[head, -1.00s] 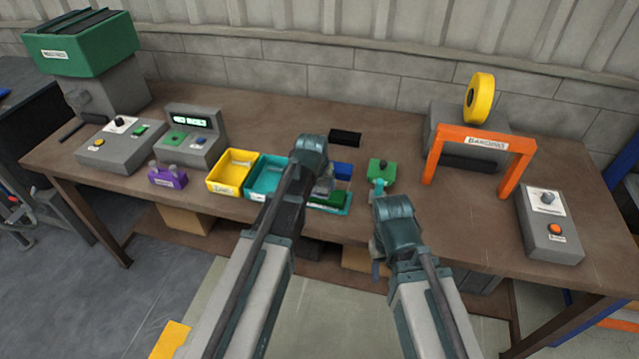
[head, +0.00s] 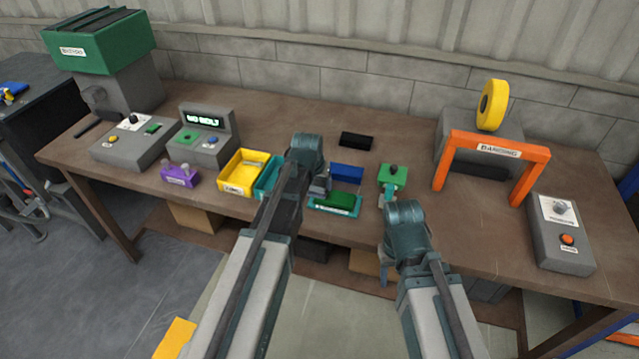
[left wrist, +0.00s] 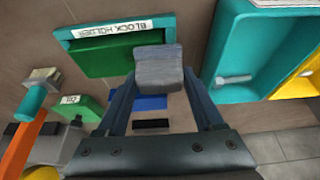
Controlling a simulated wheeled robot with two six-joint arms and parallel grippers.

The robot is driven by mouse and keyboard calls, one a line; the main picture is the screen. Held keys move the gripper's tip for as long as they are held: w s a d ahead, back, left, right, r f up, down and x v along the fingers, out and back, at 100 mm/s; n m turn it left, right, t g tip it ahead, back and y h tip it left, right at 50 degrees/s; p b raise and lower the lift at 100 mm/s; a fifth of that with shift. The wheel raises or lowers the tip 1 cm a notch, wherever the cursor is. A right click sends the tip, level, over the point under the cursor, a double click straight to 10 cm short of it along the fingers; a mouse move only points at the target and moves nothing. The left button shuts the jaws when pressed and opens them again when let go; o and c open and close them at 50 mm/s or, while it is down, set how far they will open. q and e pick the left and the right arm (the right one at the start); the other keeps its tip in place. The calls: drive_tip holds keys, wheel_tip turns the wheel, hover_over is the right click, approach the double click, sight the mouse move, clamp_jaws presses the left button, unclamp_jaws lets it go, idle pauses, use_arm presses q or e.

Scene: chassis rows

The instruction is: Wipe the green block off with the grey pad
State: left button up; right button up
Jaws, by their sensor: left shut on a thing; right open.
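The green block (head: 341,201) lies in a teal block holder (head: 318,208) near the table's front edge. It also shows in the left wrist view (left wrist: 105,58). My left gripper (head: 318,187) is shut on the grey pad (left wrist: 159,70). The pad is at the left part of the green block in the head view and overlaps its end in the wrist view. I cannot tell whether they touch. My right gripper (head: 385,273) hangs low by the table's front edge, mostly hidden by its own wrist; it is open, away from the block.
A blue block (head: 347,172) and a black block (head: 356,141) lie behind the holder. Teal (head: 262,190) and yellow (head: 224,187) bins stand left. A green-topped device (head: 394,174) stands right, before the orange frame (head: 456,160).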

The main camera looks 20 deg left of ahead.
sight(318, 182)
use_arm(q)
drive_tip(key=shift+r+p, duration=2.9)
drive_tip(key=shift+r, duration=0.15)
wheel_tip(318, 182, up, 3)
drive_tip(key=p, duration=0.3)
drive_tip(key=shift+s+f, duration=0.1)
drive_tip(key=shift+f, duration=0.05)
